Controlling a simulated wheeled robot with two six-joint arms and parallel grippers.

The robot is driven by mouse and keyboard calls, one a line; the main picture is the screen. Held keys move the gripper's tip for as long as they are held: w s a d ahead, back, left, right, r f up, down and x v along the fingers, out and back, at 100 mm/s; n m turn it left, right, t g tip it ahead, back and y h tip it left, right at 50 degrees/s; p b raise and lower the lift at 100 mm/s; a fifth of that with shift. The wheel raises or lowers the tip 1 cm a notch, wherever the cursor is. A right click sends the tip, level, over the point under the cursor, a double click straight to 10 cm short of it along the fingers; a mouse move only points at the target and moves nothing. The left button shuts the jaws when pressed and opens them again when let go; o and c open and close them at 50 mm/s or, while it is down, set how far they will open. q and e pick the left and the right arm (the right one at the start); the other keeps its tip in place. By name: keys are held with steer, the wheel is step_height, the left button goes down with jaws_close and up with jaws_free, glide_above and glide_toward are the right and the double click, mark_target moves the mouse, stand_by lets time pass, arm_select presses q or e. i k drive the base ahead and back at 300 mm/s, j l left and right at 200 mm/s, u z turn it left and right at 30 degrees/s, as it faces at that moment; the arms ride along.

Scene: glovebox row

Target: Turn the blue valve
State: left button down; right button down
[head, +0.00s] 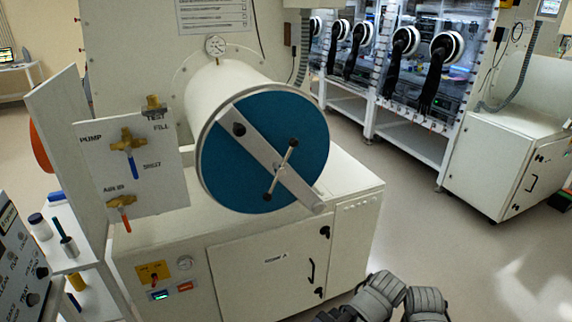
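The blue valve (131,148) is on a white panel at the left. It has a brass body and a blue lever that points down, slightly to the right. The panel is marked PUMP and FILL around it. A second brass valve with a red-orange lever (122,212) sits below it. My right gripper (405,296) shows at the bottom edge, right of centre, as grey padded parts close together. It is far from the blue valve and touches nothing visible; whether it is open is unclear. My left gripper is not in view.
A round chamber with a blue door (235,160) and a crossing bar juts out right of the panel. A white side panel (68,140) stands left of it. A shelf (68,262) with small bottles is at lower left. Open floor (440,240) lies at right.

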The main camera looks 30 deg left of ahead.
mark_target(128, 149)
steer(key=i, duration=0.35)
steer(key=l+u, duration=0.1)
steer(key=u, duration=3.15)
steer(key=l+z, duration=0.1)
steer(key=z, duration=1.9)
steer(key=i+j+u, duration=0.2)
steer(key=u, duration=0.15)
